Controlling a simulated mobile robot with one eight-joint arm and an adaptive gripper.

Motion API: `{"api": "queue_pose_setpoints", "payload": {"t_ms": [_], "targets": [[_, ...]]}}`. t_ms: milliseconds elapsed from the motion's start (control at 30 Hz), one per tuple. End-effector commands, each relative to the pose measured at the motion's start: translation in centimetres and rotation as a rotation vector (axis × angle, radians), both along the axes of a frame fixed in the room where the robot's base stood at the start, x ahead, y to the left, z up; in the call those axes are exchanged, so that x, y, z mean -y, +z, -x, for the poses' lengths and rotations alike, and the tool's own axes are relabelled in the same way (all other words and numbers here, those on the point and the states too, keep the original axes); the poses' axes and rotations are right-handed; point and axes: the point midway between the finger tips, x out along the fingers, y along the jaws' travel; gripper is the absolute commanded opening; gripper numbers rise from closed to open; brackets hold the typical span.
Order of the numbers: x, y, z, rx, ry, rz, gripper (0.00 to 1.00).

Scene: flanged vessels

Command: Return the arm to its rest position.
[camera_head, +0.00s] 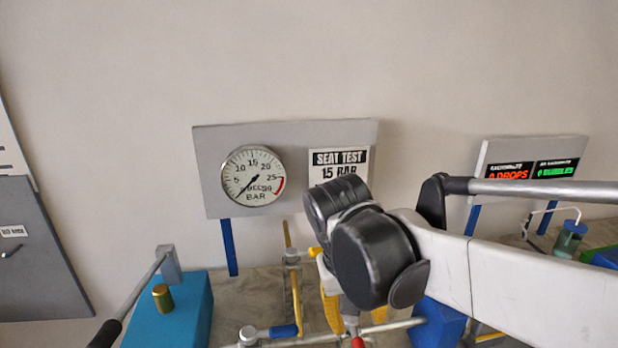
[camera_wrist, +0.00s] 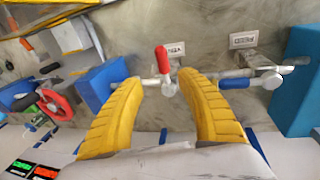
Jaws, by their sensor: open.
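My arm (camera_head: 520,275) reaches in from the right in the head view, its black wrist joint in front of the wall panel. My gripper (camera_wrist: 164,84) has two yellow fingers, spread apart with nothing held between them. In the head view the gripper (camera_head: 353,312) is partly hidden behind the wrist. A red-handled valve (camera_wrist: 162,60) appears between and just beyond the fingertips in the wrist view; whether a finger touches it cannot be told. A valve with a blue handle (camera_wrist: 234,83) lies to its right on the pipework.
A pressure gauge (camera_head: 253,176) and a "SEAT TEST 15 BAR" sign (camera_head: 339,160) are on the wall panel. A blue block with a lever (camera_head: 180,310) stands left. A display panel (camera_head: 530,160) is at right. A red handwheel (camera_wrist: 57,104) shows in the wrist view. Open space lies above the panels.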

Motion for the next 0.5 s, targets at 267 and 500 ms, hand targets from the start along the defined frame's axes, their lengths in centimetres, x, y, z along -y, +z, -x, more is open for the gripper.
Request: {"api": "queue_pose_setpoints", "payload": {"t_ms": [267,500], "targets": [[6.3,-3.4,3.3,0.299,-0.022,-0.181,0.44],[8.9,-5.1,4.7,0.506,-0.043,-0.227,0.44]]}}
